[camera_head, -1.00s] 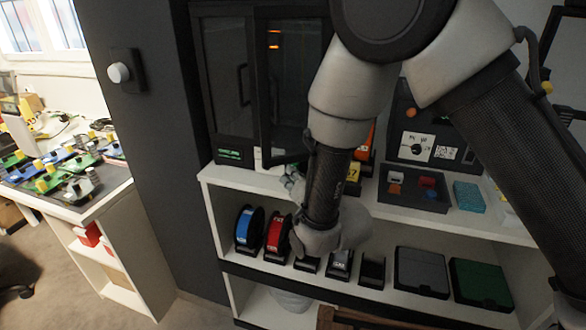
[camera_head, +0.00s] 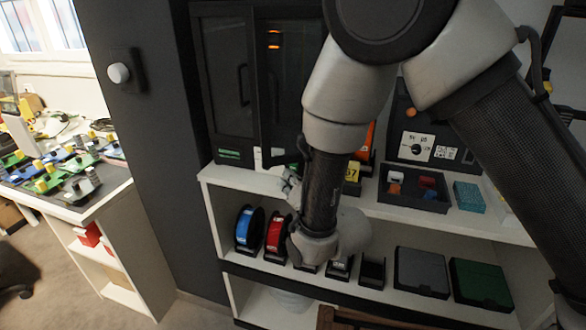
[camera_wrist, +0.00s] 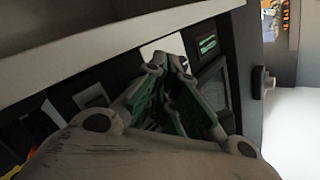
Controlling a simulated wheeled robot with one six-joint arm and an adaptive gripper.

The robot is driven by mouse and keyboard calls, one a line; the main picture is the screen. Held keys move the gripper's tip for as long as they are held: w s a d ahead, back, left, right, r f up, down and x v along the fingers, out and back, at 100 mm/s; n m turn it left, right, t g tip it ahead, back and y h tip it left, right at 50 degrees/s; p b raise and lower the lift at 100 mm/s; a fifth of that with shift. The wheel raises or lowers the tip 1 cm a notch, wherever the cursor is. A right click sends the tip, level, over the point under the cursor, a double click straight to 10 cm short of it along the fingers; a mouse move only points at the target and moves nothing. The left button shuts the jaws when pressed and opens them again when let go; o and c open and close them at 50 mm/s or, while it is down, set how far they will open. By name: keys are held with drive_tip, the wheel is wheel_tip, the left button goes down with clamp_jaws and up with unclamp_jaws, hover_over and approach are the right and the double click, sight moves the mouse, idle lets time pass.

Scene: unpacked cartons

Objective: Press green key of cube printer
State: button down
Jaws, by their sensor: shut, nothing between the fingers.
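The printer (camera_head: 226,72) is a tall black cabinet with a dark glass door on the left of the shelf top in the head view. A small green-lit panel (camera_head: 229,154) sits low on its front; it also shows in the wrist view (camera_wrist: 208,44). A white label (camera_head: 270,157) is beside that panel. My gripper (camera_head: 289,180) is partly hidden behind my arm, low in front of the printer and right of the green panel. In the wrist view my gripper (camera_wrist: 168,65) has its green-padded fingers together and empty, by the white label. I cannot make out a separate green key.
Right of my arm are a black machine with a dial (camera_head: 417,148), a dark tray of small coloured pieces (camera_head: 413,203) and a blue box (camera_head: 468,196). Spools (camera_head: 248,230) and dark boxes (camera_head: 421,271) fill the shelf below. A dark wall (camera_head: 148,130) stands left of the shelf.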

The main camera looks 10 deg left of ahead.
drive_tip(key=s, duration=0.5)
drive_tip(key=shift+a, duration=0.2)
idle(0.6)
